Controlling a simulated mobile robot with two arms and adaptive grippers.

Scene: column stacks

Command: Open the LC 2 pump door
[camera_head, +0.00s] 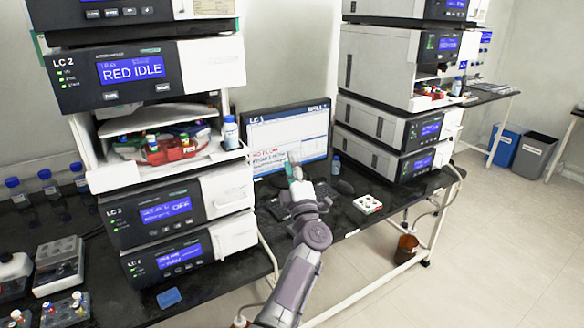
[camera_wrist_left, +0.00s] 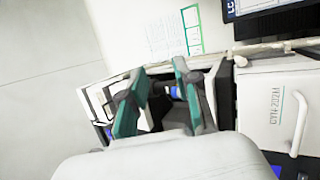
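The small labels on these lower units are hard to read. My left gripper (camera_head: 293,168) is in front of the monitor, right of the stack and apart from the doors. In the left wrist view its two teal fingers (camera_wrist_left: 160,80) are spread and empty. A white door with a curved handle (camera_wrist_left: 299,125) shows there at right. My right gripper is not seen.
A monitor (camera_head: 290,135) and a keyboard (camera_head: 272,207) are on the black bench behind my left arm. A second stack (camera_head: 385,75) stands to the right. A bottle (camera_head: 230,132) stands by the tray bay. A blue sponge-like block (camera_head: 169,298) lies on the bench front.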

